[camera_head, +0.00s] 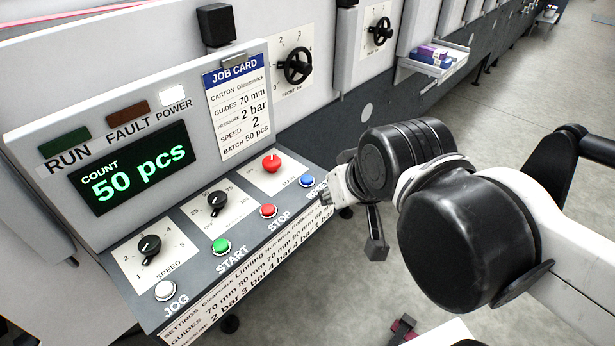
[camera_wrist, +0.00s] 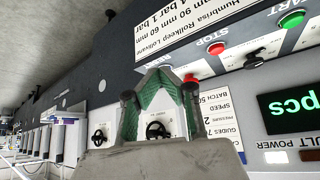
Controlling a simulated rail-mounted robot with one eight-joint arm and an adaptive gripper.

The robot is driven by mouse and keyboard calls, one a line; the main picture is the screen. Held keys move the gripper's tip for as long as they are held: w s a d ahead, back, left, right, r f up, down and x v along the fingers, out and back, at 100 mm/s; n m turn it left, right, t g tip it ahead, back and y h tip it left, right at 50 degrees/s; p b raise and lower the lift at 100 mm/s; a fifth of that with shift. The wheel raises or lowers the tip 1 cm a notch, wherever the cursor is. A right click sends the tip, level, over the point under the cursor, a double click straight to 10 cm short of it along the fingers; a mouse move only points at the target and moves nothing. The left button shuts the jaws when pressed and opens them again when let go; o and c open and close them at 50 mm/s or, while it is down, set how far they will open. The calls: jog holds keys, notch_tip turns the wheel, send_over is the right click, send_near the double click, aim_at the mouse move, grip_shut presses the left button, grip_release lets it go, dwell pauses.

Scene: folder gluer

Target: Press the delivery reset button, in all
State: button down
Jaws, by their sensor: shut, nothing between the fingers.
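A blue button (camera_head: 306,181) sits at the right end of the sloped control panel in the head view, with a partly hidden label beginning "RES" beside it. My gripper (camera_head: 328,190) is just right of the blue button, over the panel's right edge. Its fingers are closed together with nothing held, and in the wrist view the fingertips (camera_wrist: 158,72) meet in front of the panel. The blue button does not show in the wrist view. I cannot tell whether the fingertips touch the panel.
Red STOP (camera_head: 268,210), green START (camera_head: 222,246) and white JOG (camera_head: 166,291) buttons line the panel's front, with a red mushroom button (camera_head: 271,162) behind. The count display (camera_head: 134,170) reads 50 pcs; the POWER lamp (camera_head: 174,96) is lit. Open floor lies to the right.

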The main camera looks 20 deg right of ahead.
dwell(0.3)
notch_tip(320, 180, up, 4)
jog(key=r+n+t+y+p, duration=0.1)
jog(key=n+t+p, duration=0.1)
jog(key=n+p, duration=1.05)
send_over(307, 179)
jog(key=p, duration=0.1)
jog(key=m, duration=0.2)
jog(key=shift+f, duration=0.3)
jog(key=shift+f, duration=0.1)
notch_tip(307, 179, down, 9)
jog(key=b, duration=0.7)
jog(key=shift+r+b, duration=0.2)
jog(key=shift+b, duration=0.15)
jog(key=shift+f+b, duration=0.45)
jog(key=shift+b, duration=0.05)
